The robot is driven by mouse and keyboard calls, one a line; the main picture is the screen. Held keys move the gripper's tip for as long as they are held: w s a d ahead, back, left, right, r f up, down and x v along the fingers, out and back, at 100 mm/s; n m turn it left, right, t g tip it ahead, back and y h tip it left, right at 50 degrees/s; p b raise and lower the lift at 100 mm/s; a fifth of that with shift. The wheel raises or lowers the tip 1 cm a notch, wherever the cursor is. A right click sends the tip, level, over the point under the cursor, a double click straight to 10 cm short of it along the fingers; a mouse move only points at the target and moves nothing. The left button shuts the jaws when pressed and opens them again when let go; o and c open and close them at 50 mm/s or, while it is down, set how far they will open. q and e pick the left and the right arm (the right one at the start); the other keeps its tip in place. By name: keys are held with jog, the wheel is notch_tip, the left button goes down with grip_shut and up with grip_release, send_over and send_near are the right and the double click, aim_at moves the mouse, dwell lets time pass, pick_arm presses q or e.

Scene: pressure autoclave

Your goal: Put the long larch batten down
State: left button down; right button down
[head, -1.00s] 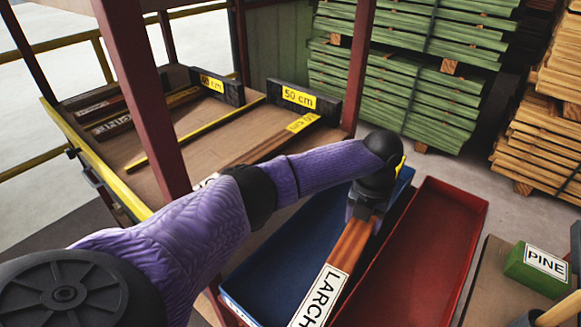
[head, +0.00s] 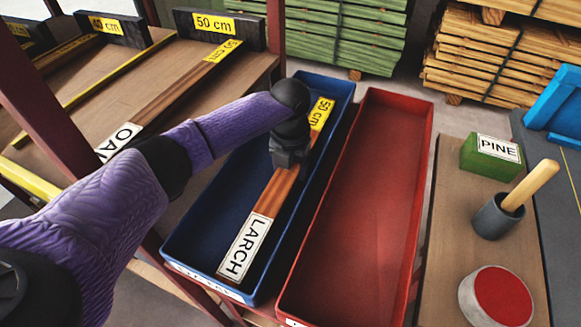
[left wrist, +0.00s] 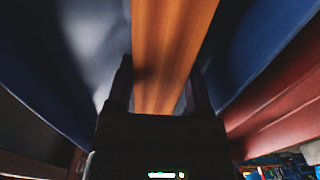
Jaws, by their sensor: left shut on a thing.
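The long larch batten (head: 272,198) is reddish-brown, with a white LARCH label at its near end and a yellow 50 cm label at its far end. It lies lengthwise within the outline of the blue tray (head: 185,250); whether it touches the floor of the tray I cannot tell. My left gripper (head: 288,162) is shut on the batten near its middle, from above. In the left wrist view the batten (left wrist: 170,50) passes between the two fingers (left wrist: 160,95), with blue tray walls on both sides. My right gripper is not in view.
An empty red tray (head: 365,200) stands right of the blue tray. A bench further right holds a green PINE block (head: 490,157), a grey pot with a wooden handle (head: 498,215) and a red-topped disc (head: 497,297). A rack with an OAK batten (head: 119,142) is at left.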

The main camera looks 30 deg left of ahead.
pick_arm(q)
jog(key=shift+c, duration=2)
grip_release()
jog(key=shift+f, duration=0.1)
jog(key=o, duration=0.4)
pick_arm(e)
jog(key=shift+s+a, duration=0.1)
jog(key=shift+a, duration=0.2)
pick_arm(q)
notch_tip(320, 180, up, 12)
jog(key=p, duration=1)
jog(key=shift+r, duration=0.2)
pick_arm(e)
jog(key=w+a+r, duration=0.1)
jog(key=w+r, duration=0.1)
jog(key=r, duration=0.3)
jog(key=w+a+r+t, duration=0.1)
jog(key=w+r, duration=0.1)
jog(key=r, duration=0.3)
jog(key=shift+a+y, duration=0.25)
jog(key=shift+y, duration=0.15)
